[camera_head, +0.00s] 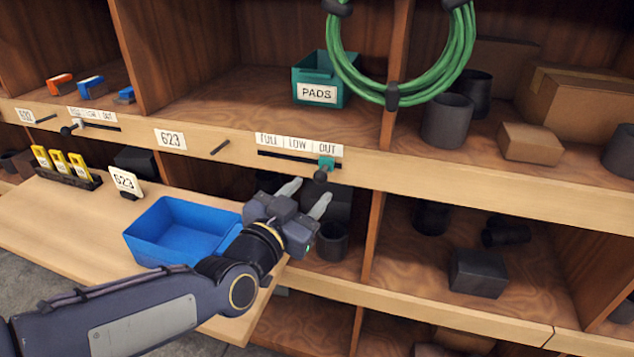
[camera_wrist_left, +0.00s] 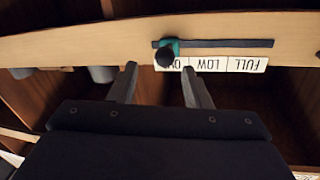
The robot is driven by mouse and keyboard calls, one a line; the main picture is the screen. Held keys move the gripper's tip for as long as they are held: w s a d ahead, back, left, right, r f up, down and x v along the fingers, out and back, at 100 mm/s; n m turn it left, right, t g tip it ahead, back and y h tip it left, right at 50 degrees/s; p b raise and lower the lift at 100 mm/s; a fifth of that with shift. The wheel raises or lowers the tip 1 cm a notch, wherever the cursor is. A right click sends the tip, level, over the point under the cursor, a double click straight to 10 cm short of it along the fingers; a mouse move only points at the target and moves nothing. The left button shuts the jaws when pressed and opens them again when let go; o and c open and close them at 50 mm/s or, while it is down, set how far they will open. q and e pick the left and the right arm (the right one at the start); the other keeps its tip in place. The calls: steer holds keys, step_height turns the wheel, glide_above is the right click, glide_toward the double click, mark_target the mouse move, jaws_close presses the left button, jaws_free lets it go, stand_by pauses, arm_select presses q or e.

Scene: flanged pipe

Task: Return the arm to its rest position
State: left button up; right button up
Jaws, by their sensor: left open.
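My left gripper (camera_head: 306,196) is open and empty in the head view, in front of the shelf and just below the FULL/LOW/OUT slider strip. Its two fingers also show in the left wrist view (camera_wrist_left: 158,85), spread apart with nothing between them. The teal slider with a dark knob (camera_head: 325,166) sits at the OUT end of its slot, just beyond the fingertips. It also shows in the left wrist view (camera_wrist_left: 168,52), where the picture is upside down. My right gripper is not in view.
A blue bin (camera_head: 150,245) stands on the wooden pull-out board, close to my left forearm. A 623 card (camera_head: 125,182) and yellow items in a dark rack (camera_head: 62,163) are at the left. A teal PADS box (camera_head: 318,82) and a hanging green hose (camera_head: 462,45) are above.

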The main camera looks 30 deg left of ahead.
arm_select(q)
steer(key=shift+s, duration=0.8)
steer(key=s+d+f+n+g+h, duration=0.2)
steer(key=s+d+f+g, duration=0.1)
steer(key=s+f+g, duration=0.35)
steer(key=s+d+f+n+g+h, duration=0.1)
steer(key=s+d+f+g+h, duration=0.1)
steer(key=s+d+f+g, duration=0.4)
step_height(320, 180, up, 12)
steer(key=s+a+p, duration=0.1)
steer(key=a+p, duration=0.1)
steer(key=p, duration=1.1)
steer(key=shift+s+r, duration=0.15)
steer(key=shift+s, duration=0.15)
steer(key=shift+a, duration=0.1)
